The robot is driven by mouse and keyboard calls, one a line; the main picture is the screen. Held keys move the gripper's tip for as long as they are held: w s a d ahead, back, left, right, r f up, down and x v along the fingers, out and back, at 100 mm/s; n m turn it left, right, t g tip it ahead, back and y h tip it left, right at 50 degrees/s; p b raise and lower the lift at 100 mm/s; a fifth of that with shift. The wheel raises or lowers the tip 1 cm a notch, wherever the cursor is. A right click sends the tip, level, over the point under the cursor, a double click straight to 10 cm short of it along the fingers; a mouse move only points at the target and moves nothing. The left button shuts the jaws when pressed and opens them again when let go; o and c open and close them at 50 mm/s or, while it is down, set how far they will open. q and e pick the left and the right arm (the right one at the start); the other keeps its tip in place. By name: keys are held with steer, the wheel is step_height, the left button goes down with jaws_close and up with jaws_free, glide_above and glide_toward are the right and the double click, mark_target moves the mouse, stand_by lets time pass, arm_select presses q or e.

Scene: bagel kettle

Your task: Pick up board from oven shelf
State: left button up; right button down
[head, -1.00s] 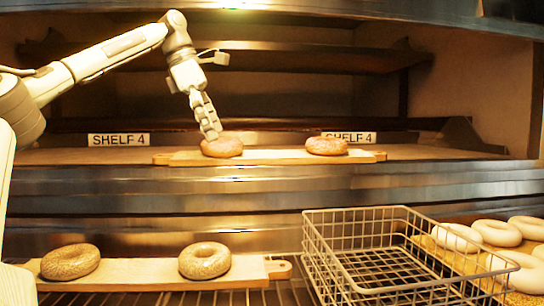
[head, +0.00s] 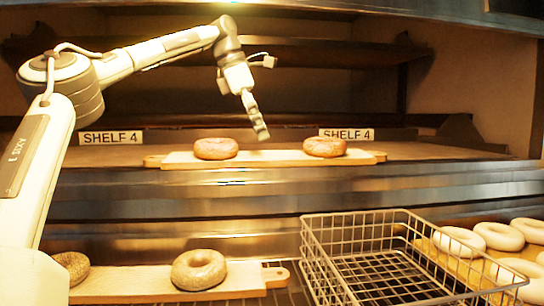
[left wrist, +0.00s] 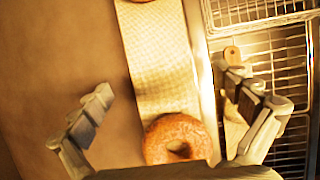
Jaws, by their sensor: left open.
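The board (head: 270,158) lies on the oven shelf (head: 100,155) marked SHELF 4, near its front edge. Two brown bagels rest on it, a left one (head: 216,149) and a right one (head: 325,147). My left gripper (head: 262,133) hangs just above the board between the two bagels. In the left wrist view the board (left wrist: 160,65) runs away under the open, empty left gripper (left wrist: 165,105), with one bagel (left wrist: 176,138) near the bottom between the fingers. My right gripper is in neither view.
A wire basket (head: 309,240) stands at the lower right, beside a tray with several pale bagels (head: 500,236). A second board (head: 130,283) with two seeded bagels lies at the lower left. An upper shelf hangs behind my left arm.

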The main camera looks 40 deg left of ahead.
mark_target(272, 154)
arm_select(q)
steer(key=shift+w+d, duration=0.1)
steer(key=shift+w, duration=0.1)
steer(key=x, duration=0.5)
steer(key=shift+c, duration=0.2)
steer(key=c, duration=1.6)
steer(key=shift+o, duration=0.2)
steer(key=shift+r, duration=0.1)
